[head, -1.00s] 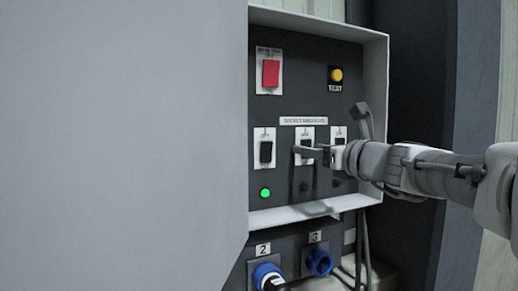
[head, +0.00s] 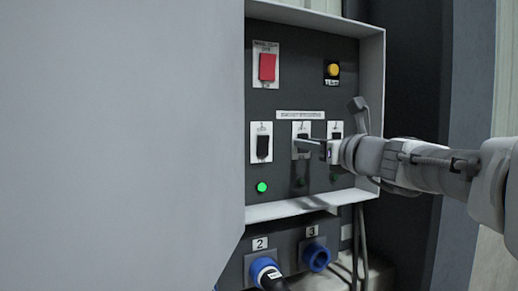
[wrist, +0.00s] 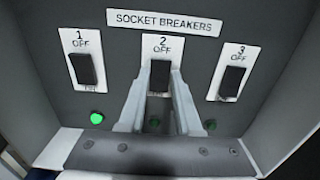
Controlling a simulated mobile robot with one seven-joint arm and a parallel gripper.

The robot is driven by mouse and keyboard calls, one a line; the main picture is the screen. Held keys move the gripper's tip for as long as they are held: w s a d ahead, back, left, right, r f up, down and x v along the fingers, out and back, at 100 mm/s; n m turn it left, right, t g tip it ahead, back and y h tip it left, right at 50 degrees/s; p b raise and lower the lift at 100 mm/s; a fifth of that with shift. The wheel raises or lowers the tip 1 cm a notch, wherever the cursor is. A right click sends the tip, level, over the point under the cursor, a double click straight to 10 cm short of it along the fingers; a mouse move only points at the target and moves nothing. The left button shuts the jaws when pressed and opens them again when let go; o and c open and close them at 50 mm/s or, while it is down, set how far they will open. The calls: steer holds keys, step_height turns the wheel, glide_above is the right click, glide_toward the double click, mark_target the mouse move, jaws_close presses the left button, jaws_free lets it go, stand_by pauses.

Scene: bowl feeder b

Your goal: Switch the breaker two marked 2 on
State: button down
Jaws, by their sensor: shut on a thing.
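Breaker two is a black rocker switch (wrist: 160,76) on a white plate marked 2 and OFF, in the middle of the wrist view. My gripper (wrist: 161,88) is shut on this switch, with one finger on each side of it. The lamp (wrist: 153,122) below breaker two looks dim. The switch's exact tilt is hard to tell between the fingers.
Breaker one (wrist: 86,68) is at the left with a bright green lamp (wrist: 97,116) below. Breaker three (wrist: 232,82) is at the right above a dim lamp (wrist: 210,124). The box's rim (head: 372,110) surrounds the panel. A large grey panel (head: 120,140) fills the left.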

steer(key=shift+f+t+y+b, duration=0.45)
steer(key=shift+t+b, duration=0.65)
steer(key=shift+b, duration=3.05)
steer(key=shift+r+b, duration=0.1)
steer(key=shift+b, duration=0.9)
steer(key=shift+r, duration=0.1)
steer(key=c, duration=0.6)
jaws_free()
steer(key=shift+s, duration=0.1)
steer(key=f+b+v, duration=0.1)
steer(key=v, duration=1.6)
steer(key=shift+d, duration=0.15)
